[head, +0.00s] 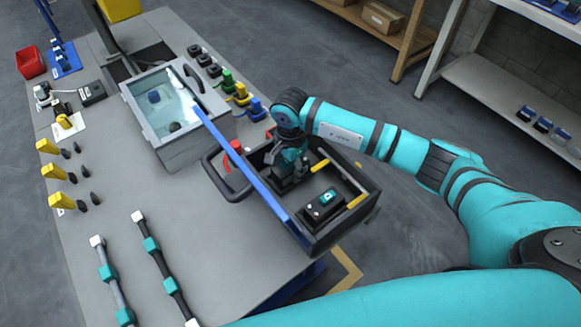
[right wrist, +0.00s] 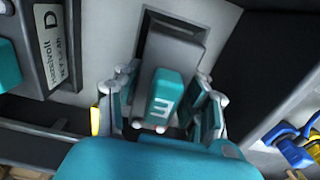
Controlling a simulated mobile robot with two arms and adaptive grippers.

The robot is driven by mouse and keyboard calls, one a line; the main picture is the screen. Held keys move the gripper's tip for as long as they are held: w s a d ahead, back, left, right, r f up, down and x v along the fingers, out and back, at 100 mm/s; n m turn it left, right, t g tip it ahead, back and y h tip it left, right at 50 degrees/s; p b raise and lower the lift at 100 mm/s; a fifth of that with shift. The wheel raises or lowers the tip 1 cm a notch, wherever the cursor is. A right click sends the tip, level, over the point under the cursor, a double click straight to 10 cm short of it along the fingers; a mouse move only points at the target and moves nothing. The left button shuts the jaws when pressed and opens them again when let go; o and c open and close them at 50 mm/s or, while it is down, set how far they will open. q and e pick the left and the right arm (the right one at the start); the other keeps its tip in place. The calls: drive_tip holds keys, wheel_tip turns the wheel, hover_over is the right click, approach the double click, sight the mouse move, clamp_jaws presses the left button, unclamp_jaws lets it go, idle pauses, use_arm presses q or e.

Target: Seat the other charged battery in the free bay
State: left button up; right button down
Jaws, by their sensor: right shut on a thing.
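My right gripper (head: 290,172) is low inside a black open-topped case (head: 346,226) on the grey table. In the right wrist view its fingers (right wrist: 165,105) are shut on a battery, a dark grey block with a teal grip (right wrist: 164,97) marked with a letter. The battery is over or in a dark rectangular recess (right wrist: 190,28) in a grey surface; I cannot tell how deep it sits. Another dark unit with a teal part (head: 325,198) stands in the case, nearer the front. My left gripper is not in view.
A long blue bar (head: 250,172) runs along the case's left side, beside a black handle (head: 213,178). A grey box with a clear lid (head: 160,100) stands behind. Yellow-handled tools (head: 58,172) and teal-banded rods (head: 155,250) lie left. Coloured connectors (head: 240,95) stand at the back.

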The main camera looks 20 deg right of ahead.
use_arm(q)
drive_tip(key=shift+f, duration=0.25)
use_arm(e)
drive_tip(key=shift+s+f, duration=0.15)
drive_tip(key=shift+f, duration=0.2)
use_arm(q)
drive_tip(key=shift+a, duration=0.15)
use_arm(e)
drive_tip(key=shift+s+f, duration=0.15)
drive_tip(key=c, duration=0.7)
unclamp_jaws()
drive_tip(key=shift+f, duration=0.1)
drive_tip(key=shift+o, duration=0.2)
drive_tip(key=shift+r, duration=0.2)
drive_tip(key=r, duration=0.8)
drive_tip(key=shift+w, duration=0.25)
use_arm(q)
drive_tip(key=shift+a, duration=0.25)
